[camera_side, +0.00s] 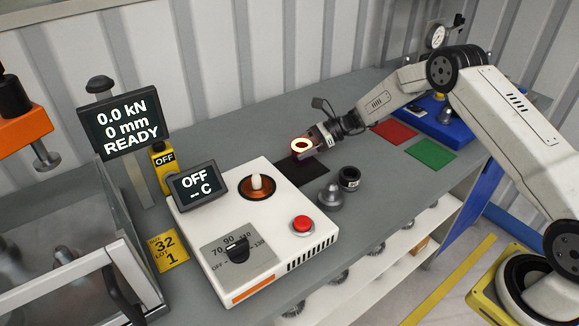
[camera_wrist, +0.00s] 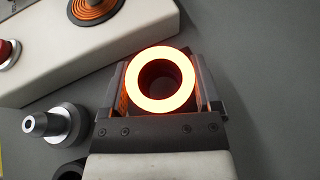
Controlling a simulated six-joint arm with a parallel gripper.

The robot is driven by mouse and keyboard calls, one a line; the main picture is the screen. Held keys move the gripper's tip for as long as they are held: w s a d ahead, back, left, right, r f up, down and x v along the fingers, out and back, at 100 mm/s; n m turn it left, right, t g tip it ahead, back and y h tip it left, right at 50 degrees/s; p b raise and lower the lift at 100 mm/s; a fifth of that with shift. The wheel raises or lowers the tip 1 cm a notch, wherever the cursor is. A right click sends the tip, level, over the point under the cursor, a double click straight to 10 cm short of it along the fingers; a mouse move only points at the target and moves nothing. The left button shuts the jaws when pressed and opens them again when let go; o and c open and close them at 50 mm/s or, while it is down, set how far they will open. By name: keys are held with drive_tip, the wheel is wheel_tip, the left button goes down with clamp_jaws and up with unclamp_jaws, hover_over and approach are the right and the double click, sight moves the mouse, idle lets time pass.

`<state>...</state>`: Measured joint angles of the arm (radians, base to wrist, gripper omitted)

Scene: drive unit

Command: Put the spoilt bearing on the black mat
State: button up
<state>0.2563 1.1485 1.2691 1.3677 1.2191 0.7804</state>
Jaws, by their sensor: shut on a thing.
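The bearing (camera_side: 301,145) is a ring glowing orange to white-hot. My gripper (camera_side: 308,148) is shut on it, with a jaw on either side. In the wrist view the glowing bearing (camera_wrist: 160,79) sits between the two jaws, its open bore facing the camera. The black mat (camera_side: 308,174) lies flat on the bench. In the side view the bearing shows over the mat's far part; its exact height above it is hard to tell. The mat cannot be made out in the wrist view.
The white heater (camera_side: 255,215) with its coil (camera_side: 257,190) and red button (camera_side: 302,225) stands left of the mat. A metal stepped part (camera_side: 330,196) and a dark ring (camera_side: 349,178) stand right of it. Red (camera_side: 393,131) and green (camera_side: 431,153) mats lie farther right.

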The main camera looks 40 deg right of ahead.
sight(301, 167)
drive_tip(key=shift+w+f, duration=0.1)
drive_tip(key=shift+f, duration=1.55)
drive_tip(key=o, duration=1.3)
drive_tip(key=shift+f, duration=0.15)
drive_tip(key=shift+d+r, duration=0.1)
drive_tip(key=shift+r, duration=0.1)
drive_tip(key=v, duration=1.1)
drive_tip(key=shift+s+d+r, duration=0.1)
drive_tip(key=shift+s+d, duration=0.1)
drive_tip(key=shift+d, duration=0.15)
